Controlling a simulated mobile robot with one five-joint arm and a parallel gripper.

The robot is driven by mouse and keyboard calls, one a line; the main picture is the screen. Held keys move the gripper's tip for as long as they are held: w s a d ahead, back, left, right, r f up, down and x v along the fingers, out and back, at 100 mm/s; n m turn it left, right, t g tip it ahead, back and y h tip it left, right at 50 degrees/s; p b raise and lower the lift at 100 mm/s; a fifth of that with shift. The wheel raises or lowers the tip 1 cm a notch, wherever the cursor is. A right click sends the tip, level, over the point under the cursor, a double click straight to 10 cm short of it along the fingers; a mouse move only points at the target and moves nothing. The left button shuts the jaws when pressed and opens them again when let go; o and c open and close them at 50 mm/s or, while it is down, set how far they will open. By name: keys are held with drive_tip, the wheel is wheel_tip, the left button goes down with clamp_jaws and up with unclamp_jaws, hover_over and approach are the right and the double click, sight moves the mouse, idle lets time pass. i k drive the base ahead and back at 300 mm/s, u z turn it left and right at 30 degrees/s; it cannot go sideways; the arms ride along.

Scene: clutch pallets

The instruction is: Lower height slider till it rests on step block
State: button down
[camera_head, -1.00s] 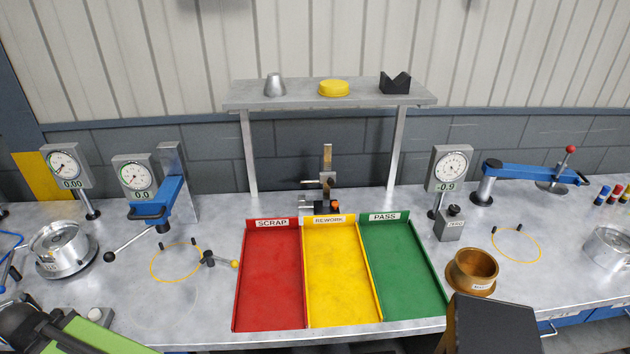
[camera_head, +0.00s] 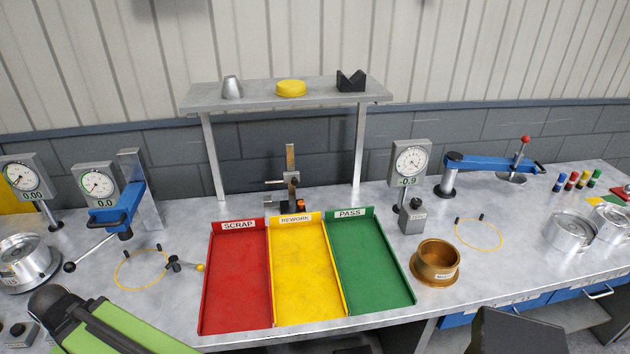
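The height gauge (camera_head: 291,165) stands behind the yellow REWORK tray, under the shelf. It has an upright brass-coloured column. Its height slider (camera_head: 290,178) is a small dark block on that column with a thin arm reaching left. A small stepped dark block (camera_head: 270,203), which may be the step block, sits low to the left at its base. An orange-and-black piece (camera_head: 300,205) is at the base's right. My gripper's fingers are not visible; green and black parts of my body show at the lower left.
Red SCRAP (camera_head: 236,280), yellow REWORK (camera_head: 305,290) and green PASS (camera_head: 375,270) trays lie in front of the gauge. A shelf (camera_head: 210,100) on two posts spans above it. A bronze cup (camera_head: 437,262) stands right of the trays; a blue lever press (camera_head: 120,210) stands left.

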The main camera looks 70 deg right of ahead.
sight(293, 178)
drive_tip(key=u, duration=5.6)
drive_tip(key=i, duration=0.1)
drive_tip(key=u, duration=2.95)
drive_tip(key=k, duration=1.05)
drive_tip(key=u, duration=1.15)
drive_tip(key=i, duration=1)
